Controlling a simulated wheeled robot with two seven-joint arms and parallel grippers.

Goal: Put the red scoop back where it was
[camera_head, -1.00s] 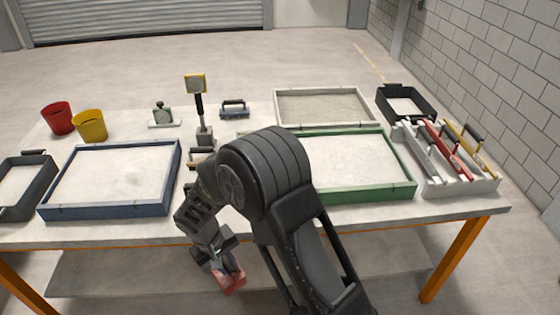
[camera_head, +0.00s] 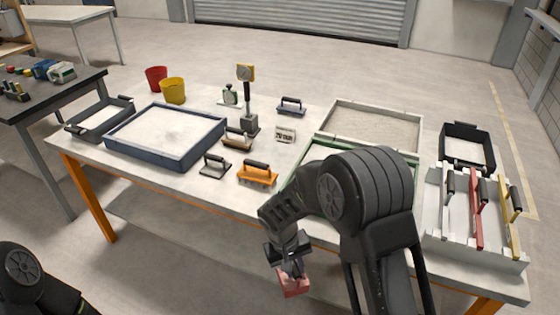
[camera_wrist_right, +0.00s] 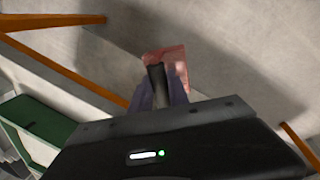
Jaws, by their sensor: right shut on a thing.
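The red scoop (camera_head: 293,284) is in my right gripper (camera_head: 289,258), which is shut on it and points down. Both are in front of the table's near edge, apart from it. In the right wrist view the red scoop (camera_wrist_right: 166,57) shows beyond the fingers, with a dark handle (camera_wrist_right: 158,82) between them. My right arm covers part of the green tray (camera_head: 300,180) and the table front. My left gripper is out of view; only a part of my left arm shows at lower left.
The table (camera_head: 245,200) holds a blue tray (camera_head: 205,150), a sand tray (camera_head: 420,115), a black tray (camera_head: 490,150), and an orange tool (camera_head: 257,174). A white rack (camera_head: 433,215) with red and yellow bars stands at right. Red (camera_head: 156,77) and yellow (camera_head: 173,92) buckets stand at the back.

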